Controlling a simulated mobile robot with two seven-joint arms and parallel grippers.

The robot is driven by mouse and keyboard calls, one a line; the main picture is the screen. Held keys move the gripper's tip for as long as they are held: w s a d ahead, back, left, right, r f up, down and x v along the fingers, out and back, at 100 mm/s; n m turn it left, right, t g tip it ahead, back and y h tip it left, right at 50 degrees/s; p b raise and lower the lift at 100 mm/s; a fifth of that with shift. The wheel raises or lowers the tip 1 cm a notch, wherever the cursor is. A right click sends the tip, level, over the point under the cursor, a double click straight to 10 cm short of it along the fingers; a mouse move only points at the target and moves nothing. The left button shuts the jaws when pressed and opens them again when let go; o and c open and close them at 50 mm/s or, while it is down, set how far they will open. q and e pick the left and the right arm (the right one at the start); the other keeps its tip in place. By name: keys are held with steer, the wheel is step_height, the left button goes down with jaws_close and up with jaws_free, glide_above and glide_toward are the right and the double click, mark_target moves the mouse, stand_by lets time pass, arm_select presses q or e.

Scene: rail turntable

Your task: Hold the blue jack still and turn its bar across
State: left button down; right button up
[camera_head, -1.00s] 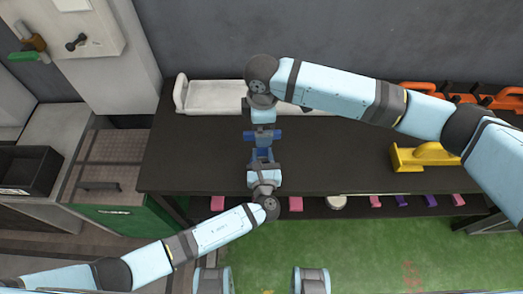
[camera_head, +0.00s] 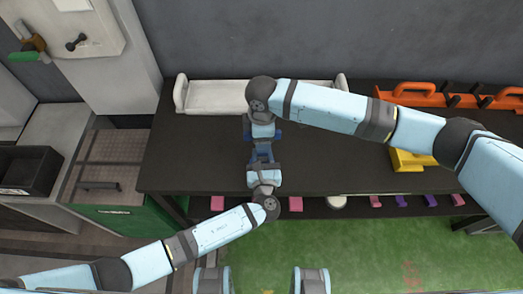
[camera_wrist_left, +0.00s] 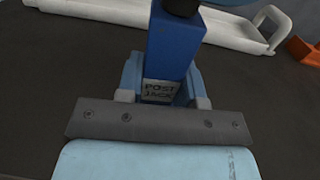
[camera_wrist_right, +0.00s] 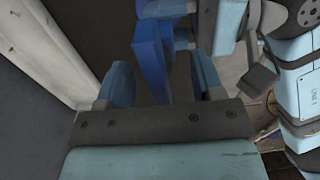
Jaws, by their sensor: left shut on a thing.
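The blue jack (camera_head: 263,154) is above the dark bench near its front edge, partly hidden by both grippers. In the left wrist view its blue post (camera_wrist_left: 176,45) carries a "POST JACK" label and has a dark piece on top. My left gripper (camera_wrist_left: 163,84) is shut on this post from the front; it also shows in the head view (camera_head: 264,166). My right gripper (camera_wrist_right: 161,82) is open at the jack's far side, and in the head view (camera_head: 262,138) it covers part of the top. The flat blue bar (camera_wrist_right: 152,58) lies between its fingers, with gaps visible on both sides.
A white tray-like rail piece (camera_head: 212,96) lies along the back of the bench (camera_head: 205,150). A yellow block (camera_head: 408,160) and orange handled pieces (camera_head: 415,94) are at the right, partly behind my right arm. The bench's left part is clear.

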jaws_close()
steer(key=shift+n, duration=1.6)
steer(key=shift+n, duration=1.7)
steer(key=shift+n, duration=1.6)
